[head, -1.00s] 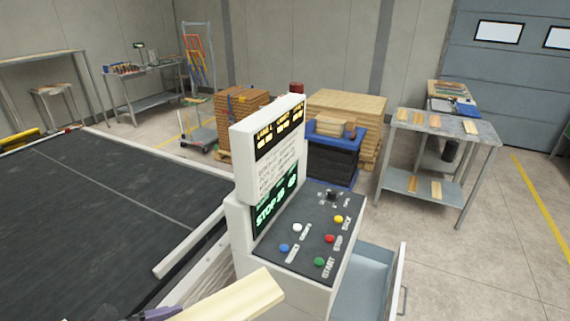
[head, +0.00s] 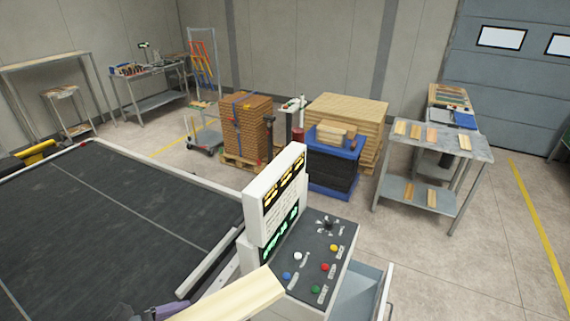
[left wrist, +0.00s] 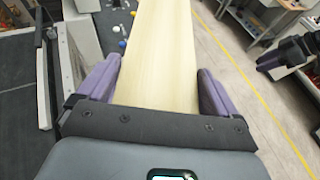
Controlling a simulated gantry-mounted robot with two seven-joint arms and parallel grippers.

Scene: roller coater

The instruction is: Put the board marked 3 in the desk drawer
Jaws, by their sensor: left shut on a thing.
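A pale wooden board (head: 232,298) is held by my left gripper (head: 160,311) at the bottom of the head view. In the left wrist view the purple fingers of the left gripper (left wrist: 157,85) sit on both sides of the board (left wrist: 160,50), which points away from the camera. No number shows on its visible face. The desk drawer (head: 362,292) is pulled open beside the control console, at its right, and its light blue-grey inside is partly visible. The board is to the left of the drawer and apart from it.
The black conveyor bed (head: 110,220) fills the left. A metal table (head: 435,140) with several small boards stands at the right. The floor between is clear.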

